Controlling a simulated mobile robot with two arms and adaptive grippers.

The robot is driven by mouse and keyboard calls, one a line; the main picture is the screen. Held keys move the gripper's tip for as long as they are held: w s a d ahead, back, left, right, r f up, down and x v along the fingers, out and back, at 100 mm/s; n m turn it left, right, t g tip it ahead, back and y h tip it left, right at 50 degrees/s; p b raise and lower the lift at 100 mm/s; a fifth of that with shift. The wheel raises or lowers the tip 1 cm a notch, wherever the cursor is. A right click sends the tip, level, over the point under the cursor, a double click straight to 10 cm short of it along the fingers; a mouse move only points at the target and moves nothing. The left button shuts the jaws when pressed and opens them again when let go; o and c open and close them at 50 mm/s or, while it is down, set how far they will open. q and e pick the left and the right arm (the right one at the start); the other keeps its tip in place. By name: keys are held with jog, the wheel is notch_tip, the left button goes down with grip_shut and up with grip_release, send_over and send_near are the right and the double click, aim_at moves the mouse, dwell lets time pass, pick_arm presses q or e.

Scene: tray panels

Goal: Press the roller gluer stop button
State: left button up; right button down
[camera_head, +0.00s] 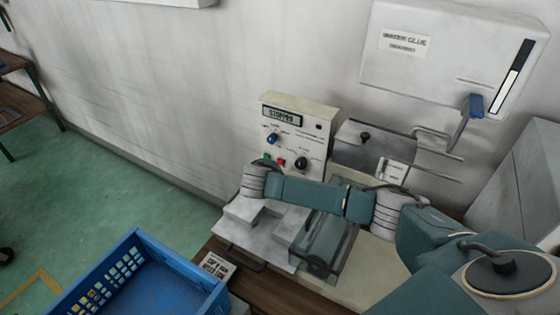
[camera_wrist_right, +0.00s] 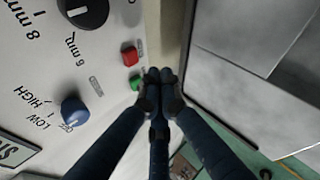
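The gluer's control panel (camera_head: 296,135) stands upright by the wall; its display (camera_head: 282,117) appears to read "STOPPED". A small red button (camera_head: 281,162) sits low on the panel, with a green button beside it. The right wrist view shows the red button (camera_wrist_right: 130,55) and the green button (camera_wrist_right: 137,82) close up. My right gripper (camera_wrist_right: 157,78) is shut with nothing visible in it. Its fingertips appear just beside the green button, partly over its edge; contact cannot be told. In the head view my right wrist largely hides this gripper. My left gripper is out of view.
A blue knob (camera_head: 272,139) and a black knob (camera_head: 301,164) are on the panel. A metal roller unit stands below, behind my right arm. A white glue tank (camera_head: 440,60) hangs above right. A blue crate (camera_head: 140,285) is at lower left. Green floor at left is open.

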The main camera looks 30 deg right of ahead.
jog(key=shift+s+a+p, duration=0.3)
jog(key=shift+s+a, duration=0.05)
jog(key=shift+a, duration=0.25)
jog(key=shift+s+a+p, duration=0.25)
jog(key=shift+s+a, duration=0.1)
jog(key=shift+a, duration=0.25)
